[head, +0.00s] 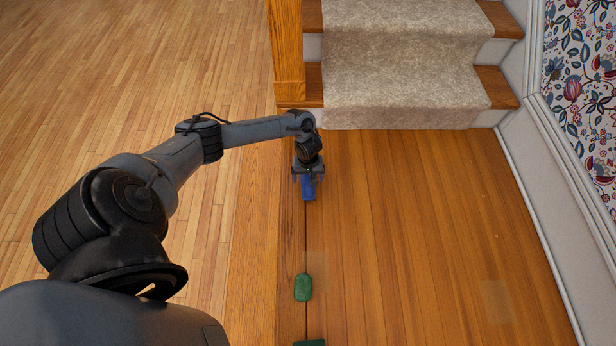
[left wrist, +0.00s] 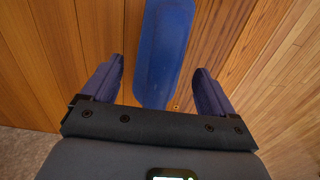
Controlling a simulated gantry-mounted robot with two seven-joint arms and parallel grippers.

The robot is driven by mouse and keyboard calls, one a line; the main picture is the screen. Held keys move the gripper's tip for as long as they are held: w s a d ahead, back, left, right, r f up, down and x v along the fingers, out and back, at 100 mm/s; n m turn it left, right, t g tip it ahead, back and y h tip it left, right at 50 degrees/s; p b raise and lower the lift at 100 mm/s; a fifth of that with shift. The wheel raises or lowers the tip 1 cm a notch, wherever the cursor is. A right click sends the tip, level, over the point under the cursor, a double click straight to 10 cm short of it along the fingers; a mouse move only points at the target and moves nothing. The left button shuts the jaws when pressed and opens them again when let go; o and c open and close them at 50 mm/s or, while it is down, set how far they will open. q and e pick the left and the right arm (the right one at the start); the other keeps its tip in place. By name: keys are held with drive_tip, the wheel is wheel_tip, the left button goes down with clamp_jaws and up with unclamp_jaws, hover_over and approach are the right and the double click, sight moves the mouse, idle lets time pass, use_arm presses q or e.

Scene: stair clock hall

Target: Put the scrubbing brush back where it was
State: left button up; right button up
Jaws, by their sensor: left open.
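A long blue object with rounded corners (left wrist: 166,45) lies on the wooden floor and looks like the scrubbing brush, though its bristles do not show. In the head view the blue object (head: 309,192) is partly hidden under my left gripper (head: 308,178), near the foot of the stairs. In the left wrist view my left gripper (left wrist: 158,70) is open, with one finger on each side of the blue object's near end. Gaps show on both sides, so the fingers do not appear to grip it. My right gripper is not in view.
A green block-like object (head: 302,287) lies on the floor towards me, with a dark green thing (head: 309,343) cut off at the bottom edge. Carpeted stairs (head: 405,85) and a wooden post (head: 287,50) stand beyond. The floor to the right (head: 430,230) is clear up to the wall.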

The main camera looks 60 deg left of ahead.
use_arm(q)
wheel_tip(320, 180, up, 9)
drive_tip(key=p, duration=0.5)
drive_tip(key=shift+r, duration=0.15)
drive_tip(key=shift+r+p, duration=0.3)
drive_tip(key=shift+p, duration=0.05)
drive_tip(key=shift+w+d+r, duration=0.1)
drive_tip(key=shift+d, duration=0.2)
drive_tip(key=d+m+t, duration=0.4)
drive_tip(key=d+m, duration=0.6)
drive_tip(key=d, duration=1.3)
drive_tip(key=s+d+r+m, duration=0.2)
drive_tip(key=s+r+m, duration=0.2)
drive_tip(key=s+r, duration=0.9)
drive_tip(key=shift+d+v, duration=0.2)
drive_tip(key=shift+v, duration=0.8)
